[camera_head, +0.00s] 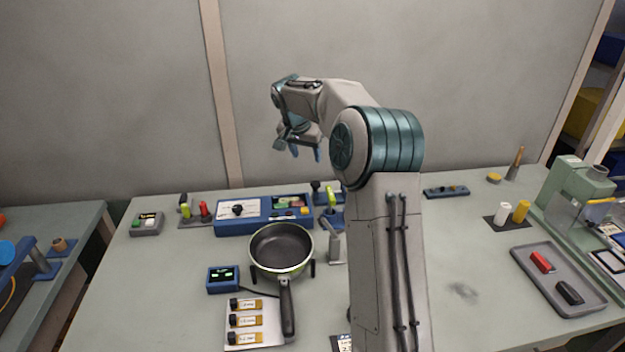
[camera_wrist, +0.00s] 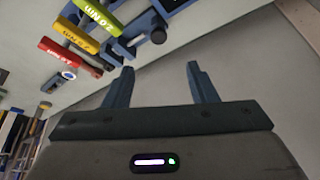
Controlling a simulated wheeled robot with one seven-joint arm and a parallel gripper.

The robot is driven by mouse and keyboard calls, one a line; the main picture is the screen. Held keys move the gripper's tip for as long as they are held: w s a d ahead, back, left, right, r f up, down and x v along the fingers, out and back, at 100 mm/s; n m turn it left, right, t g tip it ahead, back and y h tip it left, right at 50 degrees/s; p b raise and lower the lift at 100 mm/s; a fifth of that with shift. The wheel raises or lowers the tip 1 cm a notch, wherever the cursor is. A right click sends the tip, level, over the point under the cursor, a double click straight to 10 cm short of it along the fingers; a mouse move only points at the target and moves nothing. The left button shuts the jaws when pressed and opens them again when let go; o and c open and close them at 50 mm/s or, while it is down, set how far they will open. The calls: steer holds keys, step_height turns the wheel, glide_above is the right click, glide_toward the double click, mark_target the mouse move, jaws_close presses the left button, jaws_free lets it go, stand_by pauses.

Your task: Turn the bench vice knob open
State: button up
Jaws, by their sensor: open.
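My gripper (camera_head: 305,153) is raised above the back of the bench, with its fingers pointing down. It also shows in the wrist view (camera_wrist: 160,69), where the two fingers stand apart with nothing between them. A blue fixture (camera_wrist: 126,45) with a dark round knob (camera_wrist: 158,35) lies beyond the fingers at the top of the wrist view; it may be the bench vice, but I cannot tell for sure. In the head view, a small blue fixture (camera_head: 331,221) stands beside my arm, partly hidden. My gripper is apart from both.
A grey tray (camera_head: 545,283) is at right. Red (camera_wrist: 65,59), yellow (camera_wrist: 82,40) and green (camera_wrist: 99,18) handles show in the wrist view.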

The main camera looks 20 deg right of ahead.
mark_target(316, 183)
steer(key=x, duration=0.7)
steer(key=p+x, duration=0.1)
steer(key=x, duration=0.6)
steer(key=shift+w+d, duration=0.15)
steer(key=shift+d, duration=0.1)
steer(key=c, duration=1)
steer(key=shift+o, duration=0.2)
